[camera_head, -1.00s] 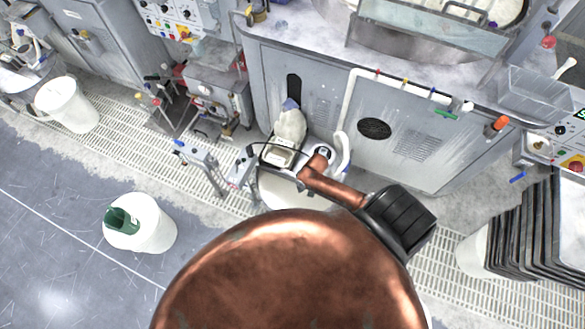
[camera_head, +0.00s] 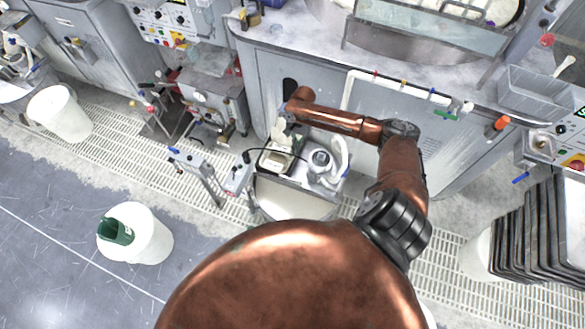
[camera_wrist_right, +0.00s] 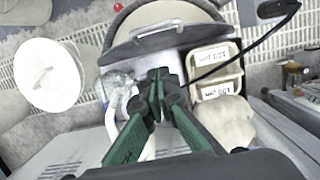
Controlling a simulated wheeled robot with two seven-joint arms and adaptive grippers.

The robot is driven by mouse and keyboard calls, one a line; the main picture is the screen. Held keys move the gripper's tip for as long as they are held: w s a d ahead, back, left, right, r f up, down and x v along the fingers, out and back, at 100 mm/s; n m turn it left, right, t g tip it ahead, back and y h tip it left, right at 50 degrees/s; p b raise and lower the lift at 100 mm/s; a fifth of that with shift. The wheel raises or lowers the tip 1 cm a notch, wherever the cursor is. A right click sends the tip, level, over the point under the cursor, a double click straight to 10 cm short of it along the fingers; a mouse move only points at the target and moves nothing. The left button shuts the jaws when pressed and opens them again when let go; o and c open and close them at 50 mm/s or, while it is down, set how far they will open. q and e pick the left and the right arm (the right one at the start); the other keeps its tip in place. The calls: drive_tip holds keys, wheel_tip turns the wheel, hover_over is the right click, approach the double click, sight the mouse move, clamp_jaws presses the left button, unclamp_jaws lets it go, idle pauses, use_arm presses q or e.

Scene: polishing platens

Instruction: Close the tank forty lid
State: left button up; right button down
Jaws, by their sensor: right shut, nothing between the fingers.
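A round tank (camera_head: 292,200) with a pale top shows in the head view, in front of the grey cabinet and partly hidden by my body. It also shows at the top of the wrist view (camera_wrist_right: 165,14), with a dark rim and a grey curved strip with a raised bar at its near edge. No "forty" label is readable, and I cannot tell which part is the lid. My right gripper (camera_wrist_right: 158,82) has dark green fingers drawn together, empty, in front of the strip; contact cannot be told. In the head view the right wrist is over the tank equipment. My left gripper is not seen.
Two labelled trays (camera_wrist_right: 212,72), a pale bag (camera_wrist_right: 232,122) and a bottle-like container (camera_head: 320,160) crowd beside the tank. A dark cable crosses there. A white bucket (camera_head: 150,240) stands on open floor at left. Stacked plates (camera_head: 535,225) are at right.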

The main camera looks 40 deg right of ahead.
drive_tip(key=s+a+f+b, duration=0.2)
drive_tip(key=a+f, duration=0.2)
drive_tip(key=f, duration=0.7)
drive_tip(key=shift+s+a+f, duration=0.2)
drive_tip(key=shift+a, duration=0.15)
